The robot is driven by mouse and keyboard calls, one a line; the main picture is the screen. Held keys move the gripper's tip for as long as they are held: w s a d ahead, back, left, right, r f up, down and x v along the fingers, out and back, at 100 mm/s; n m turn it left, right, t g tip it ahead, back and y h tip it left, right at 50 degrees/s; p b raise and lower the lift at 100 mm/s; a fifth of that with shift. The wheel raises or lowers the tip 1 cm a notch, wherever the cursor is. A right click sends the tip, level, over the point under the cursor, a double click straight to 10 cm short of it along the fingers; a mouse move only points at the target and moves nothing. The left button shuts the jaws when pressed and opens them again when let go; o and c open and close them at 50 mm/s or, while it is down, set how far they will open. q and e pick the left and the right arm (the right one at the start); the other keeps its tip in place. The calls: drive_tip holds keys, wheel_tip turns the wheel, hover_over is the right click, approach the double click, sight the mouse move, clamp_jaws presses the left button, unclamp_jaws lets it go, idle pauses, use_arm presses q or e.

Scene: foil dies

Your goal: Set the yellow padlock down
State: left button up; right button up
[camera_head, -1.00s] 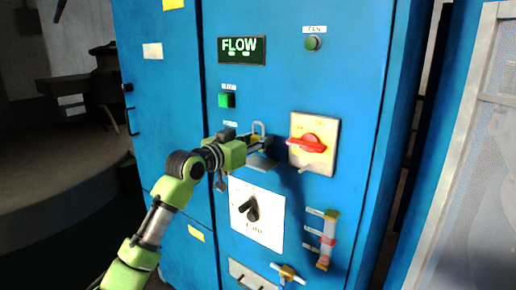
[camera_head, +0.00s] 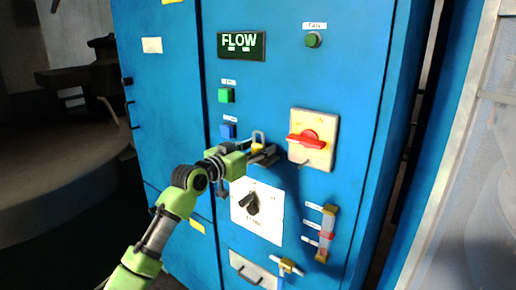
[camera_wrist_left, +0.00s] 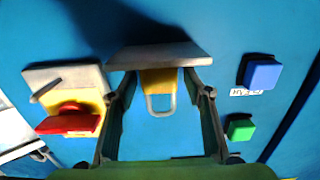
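The yellow padlock (camera_head: 258,147) with its grey shackle stands at a small grey shelf (camera_head: 266,158) on the blue cabinet front. In the left wrist view, which is upside down, the padlock (camera_wrist_left: 159,82) has its body against the shelf (camera_wrist_left: 160,55) and its shackle pointing away from it. My left gripper (camera_head: 262,153) is at the shelf, around the padlock. In the wrist view its two fingers (camera_wrist_left: 160,78) stand on either side of the padlock, with a visible gap at each side. My right gripper is not in view.
Right of the shelf is a red rotary switch (camera_head: 307,140) on a cream plate. A blue button (camera_head: 228,131) and a green button (camera_head: 226,95) are to the left. A black selector (camera_head: 250,204) on a white plate is below. A gauge (camera_head: 327,235) is at lower right.

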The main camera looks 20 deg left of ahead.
use_arm(q)
drive_tip(key=shift+r, duration=0.2)
drive_tip(key=shift+s, duration=0.2)
drive_tip(key=b+v, duration=0.4)
drive_tip(key=v, duration=0.7)
drive_tip(key=shift+s, duration=0.3)
drive_tip(key=shift+a, duration=0.1)
